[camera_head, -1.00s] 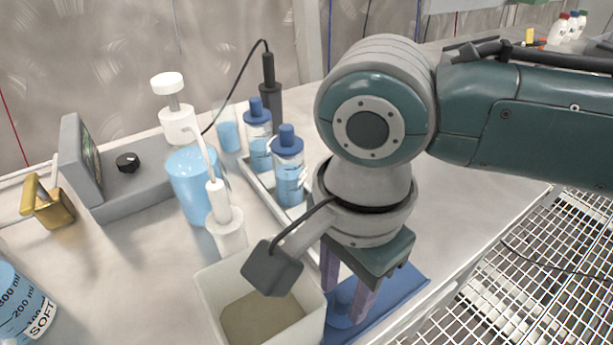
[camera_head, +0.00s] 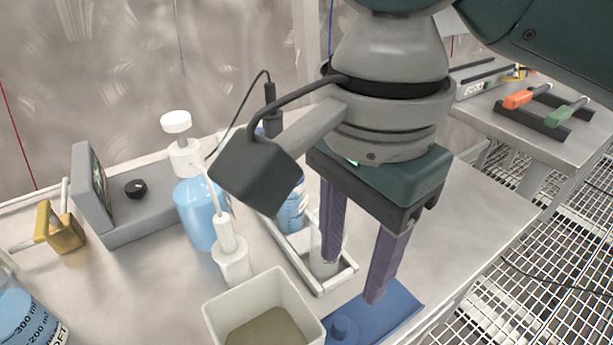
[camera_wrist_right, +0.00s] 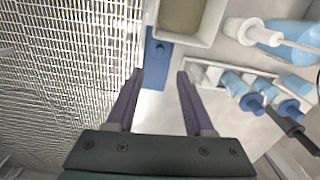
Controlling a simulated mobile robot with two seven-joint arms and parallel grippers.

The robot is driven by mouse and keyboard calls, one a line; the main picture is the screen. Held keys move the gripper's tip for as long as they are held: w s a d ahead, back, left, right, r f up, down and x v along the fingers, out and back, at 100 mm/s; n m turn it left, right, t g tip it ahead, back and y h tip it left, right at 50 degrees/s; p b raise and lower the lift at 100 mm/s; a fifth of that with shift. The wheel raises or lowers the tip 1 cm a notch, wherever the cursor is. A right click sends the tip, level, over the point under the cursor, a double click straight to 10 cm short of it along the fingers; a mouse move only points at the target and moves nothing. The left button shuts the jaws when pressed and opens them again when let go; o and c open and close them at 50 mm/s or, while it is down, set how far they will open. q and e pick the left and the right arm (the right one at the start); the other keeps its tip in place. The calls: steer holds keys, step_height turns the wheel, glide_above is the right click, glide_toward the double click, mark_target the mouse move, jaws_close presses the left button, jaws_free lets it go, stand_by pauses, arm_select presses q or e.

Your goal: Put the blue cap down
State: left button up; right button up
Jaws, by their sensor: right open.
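The blue cap (camera_head: 342,328) rests on the blue mat (camera_head: 388,312), near the mat's left end and beside the beige-filled white bin. In the right wrist view the cap (camera_wrist_right: 160,48) sits on the blue mat (camera_wrist_right: 154,75), ahead of the fingertips. My right gripper (camera_head: 352,280) is open and empty, raised above the table over the mat and rack area. Its two purple fingers (camera_wrist_right: 160,73) are spread apart in the wrist view, with nothing between them. My left gripper is not in view.
A white rack (camera_head: 341,277) holds bottles behind my right fingers, partly hidden. The white bin (camera_head: 215,315), a wash bottle (camera_head: 232,262) and a blue-filled pump bottle (camera_head: 196,215) stand to the left. The table's right side is clear.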

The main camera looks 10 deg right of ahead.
steer(key=s+a+n+y, duration=0.1)
steer(key=n, duration=0.1)
steer(key=s+a+f+n+t+y, duration=0.1)
steer(key=s+n, duration=0.1)
steer(key=n, duration=0.1)
steer(key=s+a+n+y, duration=0.1)
steer(key=s+a+n, duration=0.1)
steer(key=shift+a+f+n+y, duration=0.1)
steer(key=shift+f+n+y, duration=0.2)
steer(key=shift+f, duration=0.1)
steer(key=s+d+f+n+t+h, duration=0.1)
steer(key=s+d+n, duration=0.2)
steer(key=d, duration=0.3)
steer(key=s+d+f+n+t+h, duration=0.1)
steer(key=s+d+n+h, duration=0.1)
steer(key=s+d+n, duration=0.2)
steer(key=d, duration=0.3)
steer(key=shift+d+n+t, duration=0.3)
steer(key=shift+s, duration=0.1)
